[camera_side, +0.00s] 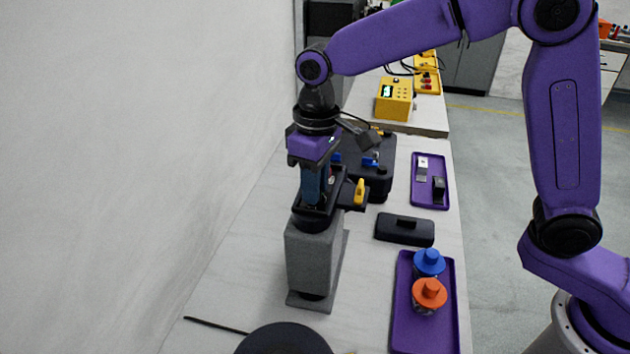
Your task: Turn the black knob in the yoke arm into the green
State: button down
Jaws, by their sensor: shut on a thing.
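My gripper (316,186) points straight down at the black fixture (325,213) on top of a grey block stand (314,262). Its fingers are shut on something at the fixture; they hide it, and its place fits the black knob. I cannot make out the knob's own outline or how far it is turned. A yellow pointed piece (359,191) stands upright on the black part at the fixture's right side. I cannot clearly see a green mark at the fixture.
A black box (376,178) stands close behind the fixture. A flat black block (405,229) and a purple tray (427,331) with blue (429,262) and orange (429,293) capped pieces lie right. Behind are a smaller purple tray (430,160) and a yellow device (394,98). A wall borders the left.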

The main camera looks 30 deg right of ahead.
jog(key=shift+m, duration=1.7)
jog(key=c, duration=0.9)
grip_release()
jog(key=shift+c, duration=0.2)
